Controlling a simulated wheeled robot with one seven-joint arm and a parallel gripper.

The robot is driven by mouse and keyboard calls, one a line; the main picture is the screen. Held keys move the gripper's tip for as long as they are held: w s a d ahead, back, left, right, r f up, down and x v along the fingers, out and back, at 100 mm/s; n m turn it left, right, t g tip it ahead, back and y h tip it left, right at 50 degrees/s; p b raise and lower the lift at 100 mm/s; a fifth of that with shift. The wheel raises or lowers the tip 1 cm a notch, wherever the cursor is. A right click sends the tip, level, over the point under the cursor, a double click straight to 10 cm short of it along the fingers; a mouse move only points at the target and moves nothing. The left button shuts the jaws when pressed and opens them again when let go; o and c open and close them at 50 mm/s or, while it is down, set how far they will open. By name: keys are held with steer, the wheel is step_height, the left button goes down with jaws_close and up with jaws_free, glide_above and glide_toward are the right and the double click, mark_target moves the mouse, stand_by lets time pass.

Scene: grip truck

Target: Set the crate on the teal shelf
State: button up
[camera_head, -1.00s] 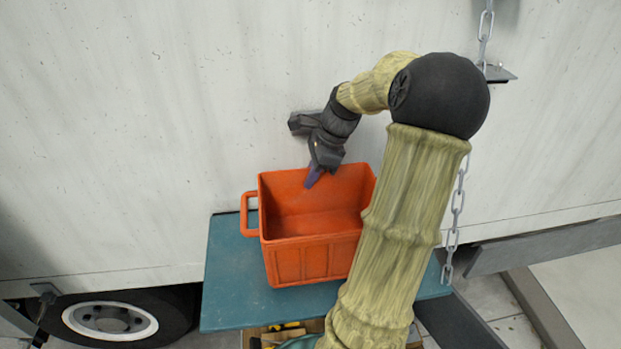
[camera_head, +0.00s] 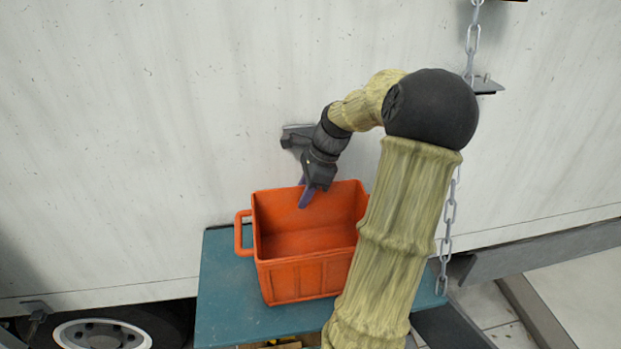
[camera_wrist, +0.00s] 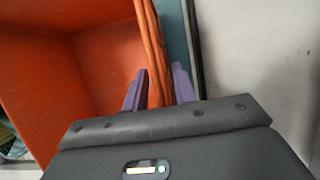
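The orange crate (camera_head: 307,277) is upright and empty on the teal shelf (camera_head: 222,300), its base looking level with the shelf top. My gripper (camera_head: 310,192) is at the crate's back rim, pointing down. In the wrist view, the purple fingers (camera_wrist: 158,84) straddle the orange crate wall (camera_wrist: 151,50), one inside and one outside. Narrow gaps show between wall and fingers, so the gripper looks slightly open around the rim. My arm hides the crate's right side and part of the shelf.
The white truck side (camera_head: 130,130) stands close behind the crate and shelf. A chain (camera_head: 447,225) hangs at the shelf's right end. The shelf's left part is bare. A wheel (camera_head: 100,335) shows at lower left.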

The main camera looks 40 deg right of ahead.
steer(key=b+v, duration=0.1)
steer(key=v, duration=1.1)
steer(key=shift+s+b, duration=0.1)
steer(key=shift+b, duration=0.25)
steer(key=shift+f, duration=0.1)
